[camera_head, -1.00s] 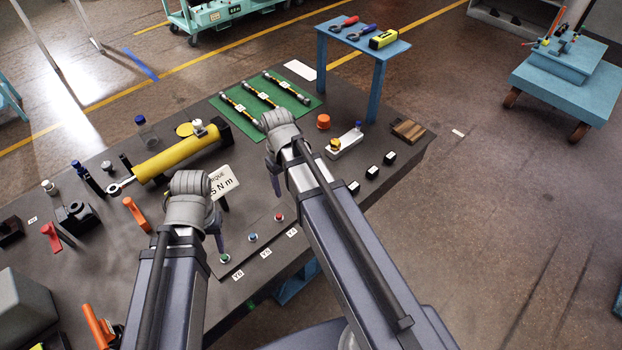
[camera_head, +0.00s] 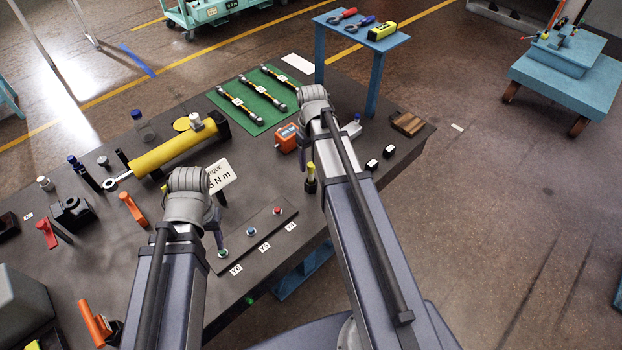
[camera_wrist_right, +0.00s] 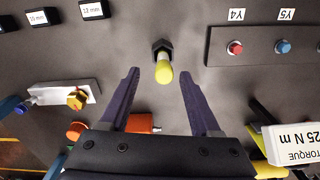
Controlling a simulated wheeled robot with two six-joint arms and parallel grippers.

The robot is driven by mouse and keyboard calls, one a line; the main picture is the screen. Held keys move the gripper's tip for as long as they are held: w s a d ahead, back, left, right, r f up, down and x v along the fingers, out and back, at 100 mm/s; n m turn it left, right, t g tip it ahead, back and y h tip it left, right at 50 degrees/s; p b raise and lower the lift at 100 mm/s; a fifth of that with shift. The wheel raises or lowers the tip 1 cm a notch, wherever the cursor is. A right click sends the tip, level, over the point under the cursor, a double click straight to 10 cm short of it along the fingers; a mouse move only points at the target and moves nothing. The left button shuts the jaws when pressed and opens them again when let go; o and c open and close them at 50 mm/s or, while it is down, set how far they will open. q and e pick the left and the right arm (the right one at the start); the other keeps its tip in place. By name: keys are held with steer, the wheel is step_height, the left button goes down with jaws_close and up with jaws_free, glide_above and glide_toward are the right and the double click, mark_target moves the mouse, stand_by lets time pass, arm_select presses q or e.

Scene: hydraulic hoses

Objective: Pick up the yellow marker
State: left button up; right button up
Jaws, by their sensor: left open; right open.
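The yellow marker (camera_head: 311,172) stands upright on the grey table, left of my right forearm, with a yellow upper part and a dark lower part. In the right wrist view the yellow marker (camera_wrist_right: 163,73) is seen from above, its dark base farther off. My right gripper (camera_wrist_right: 160,82) is open, with one finger on each side of the yellow tip in the picture and a gap on both sides. In the head view its fingers are mostly hidden by the arm. My left gripper (camera_head: 217,228) hangs over the table by the button panel; its jaws are mostly hidden.
A button panel (camera_head: 240,252) lies left of the marker. A torque card (camera_head: 221,176), an orange box (camera_head: 285,137) and a yellow cylinder (camera_head: 165,151) stand behind. Black size blocks (camera_head: 389,151) are on the right. A raised blue stand (camera_head: 376,88) is at the back.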

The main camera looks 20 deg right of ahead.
mark_target(311, 173)
arm_select(q)
steer(key=shift+f+b, duration=2.6)
steer(key=shift+f, duration=0.2)
arm_select(e)
steer(key=shift+s+a+f, duration=0.1)
steer(key=shift+s+f, duration=0.05)
steer(key=shift+f, duration=1.25)
steer(key=shift+s+a+f, duration=0.1)
steer(key=shift+f, duration=1.3)
arm_select(q)
steer(key=shift+r, duration=0.1)
arm_select(e)
steer(key=shift+r, duration=0.1)
jaws_close()
